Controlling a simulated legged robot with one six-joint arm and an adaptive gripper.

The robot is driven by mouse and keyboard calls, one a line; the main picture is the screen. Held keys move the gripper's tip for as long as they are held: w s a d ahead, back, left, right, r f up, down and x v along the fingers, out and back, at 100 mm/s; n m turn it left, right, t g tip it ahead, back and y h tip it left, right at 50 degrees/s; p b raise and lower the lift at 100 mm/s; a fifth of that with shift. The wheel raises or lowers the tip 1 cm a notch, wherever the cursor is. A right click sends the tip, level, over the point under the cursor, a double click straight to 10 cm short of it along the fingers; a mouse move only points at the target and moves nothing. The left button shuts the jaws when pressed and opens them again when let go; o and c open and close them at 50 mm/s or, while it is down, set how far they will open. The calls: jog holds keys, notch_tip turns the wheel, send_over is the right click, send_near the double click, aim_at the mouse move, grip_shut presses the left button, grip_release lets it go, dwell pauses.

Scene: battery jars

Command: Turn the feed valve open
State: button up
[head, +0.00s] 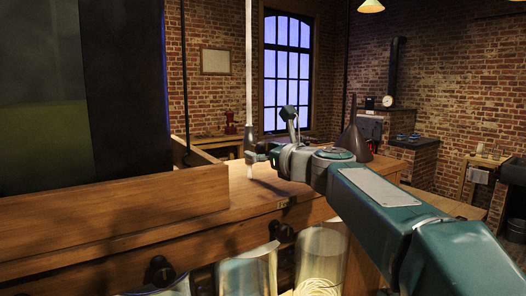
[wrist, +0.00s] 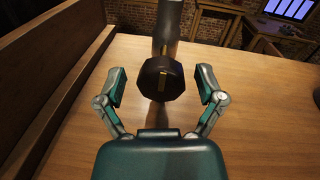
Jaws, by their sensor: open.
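My gripper (wrist: 160,86) is open, with one finger to the left of the knob and one to the right. Gaps show between the knob and both fingers. In the head view my gripper (head: 262,156) is at the foot of a pale vertical pipe (head: 248,70), above the wooden bench top. The knob cannot be made out there.
The wooden bench top (head: 240,200) lies below my gripper, mostly clear. A raised wooden wall (head: 190,188) runs along its left side. Glass jars (head: 322,255) stand below the bench front, near dark round knobs (head: 160,270). A dark cone-shaped thing (head: 354,138) stands beyond my arm.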

jog(key=shift+d, duration=0.15)
jog(key=c, duration=1.1)
jog(key=shift+c, duration=0.2)
jog(key=shift+n, duration=0.3)
jog(key=n, duration=0.8)
jog(key=shift+n+h, duration=0.3)
jog(key=n, duration=0.4)
jog(key=shift+f+n+h, duration=0.2)
jog(key=shift+n+h, duration=0.2)
jog(key=shift+n, duration=1.5)
